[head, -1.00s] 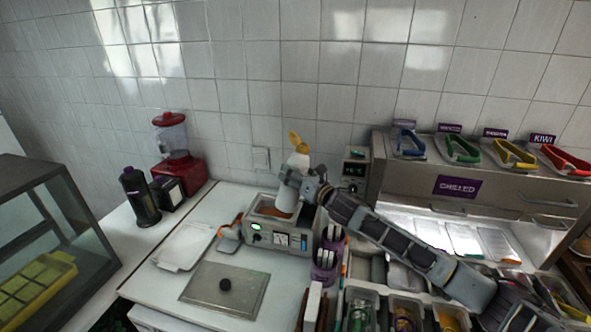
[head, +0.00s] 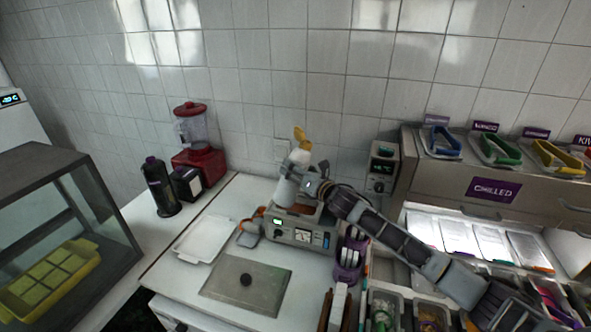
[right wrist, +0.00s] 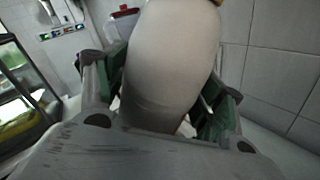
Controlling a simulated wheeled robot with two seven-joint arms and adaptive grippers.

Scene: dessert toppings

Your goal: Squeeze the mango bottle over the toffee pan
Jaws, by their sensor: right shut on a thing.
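A pale bottle with a yellow cap (head: 299,156), apparently the mango bottle, is in my right gripper (head: 303,186). The gripper is shut around its body. The bottle leans slightly, cap end up, and shows above the back left of a grey warmer (head: 282,234) with a lit green display. Part of the warmer's brownish pan (head: 310,213) shows; the bottle and gripper hide the rest, and I cannot read its contents. In the right wrist view the bottle body (right wrist: 172,65) fills the space between the fingers. My left gripper is not in view.
A metal lid (head: 270,292) with a black knob and a white tray (head: 203,240) lie in front of the warmer. A purple holder (head: 349,262) stands close on its right. A red blender (head: 197,160) and a dark bottle (head: 160,188) stand at left.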

